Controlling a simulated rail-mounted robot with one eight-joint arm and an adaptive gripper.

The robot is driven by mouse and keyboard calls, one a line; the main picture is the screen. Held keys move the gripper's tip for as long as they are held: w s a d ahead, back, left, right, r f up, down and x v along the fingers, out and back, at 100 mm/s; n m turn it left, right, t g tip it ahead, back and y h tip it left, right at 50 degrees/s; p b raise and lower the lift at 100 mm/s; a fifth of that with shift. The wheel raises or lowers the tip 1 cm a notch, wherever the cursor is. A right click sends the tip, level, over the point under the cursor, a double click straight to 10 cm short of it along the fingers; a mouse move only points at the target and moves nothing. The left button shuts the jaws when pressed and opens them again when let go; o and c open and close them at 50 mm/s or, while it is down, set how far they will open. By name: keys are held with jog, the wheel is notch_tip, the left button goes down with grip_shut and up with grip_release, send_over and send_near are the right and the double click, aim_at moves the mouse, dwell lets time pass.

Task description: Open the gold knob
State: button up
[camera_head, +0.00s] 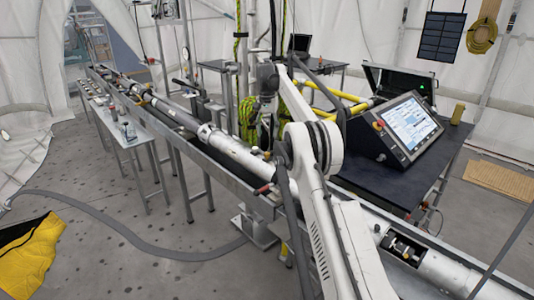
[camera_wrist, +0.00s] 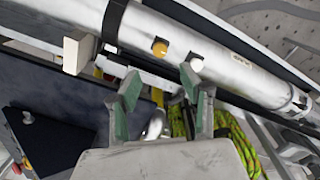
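The gold knob (camera_wrist: 160,47) is a small round gold button on the side of a long silver tube (camera_wrist: 235,70) in the wrist view. A white knob (camera_wrist: 196,63) sits just right of it on the same tube. My gripper (camera_wrist: 160,75) is open and empty, its two green-padded fingers spread below the gold knob and apart from it. The right fingertip appears close to the white knob. In the head view my arm reaches over the tube, and I cannot make out the gold knob there.
A dark table (camera_head: 385,178) with a control console (camera_head: 400,130) stands right of my arm. Green-yellow coiled rope (camera_head: 292,118) hangs behind the tube. A long metal rail bench (camera_head: 232,170) runs under the tube. A narrow side table (camera_head: 135,133) stands left, with open floor in front.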

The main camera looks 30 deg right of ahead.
aim_at(267, 153)
notch_tip(267, 153, down, 10)
jog(key=shift+r+p, duration=0.15)
jog(key=shift+p, duration=0.25)
grip_shut()
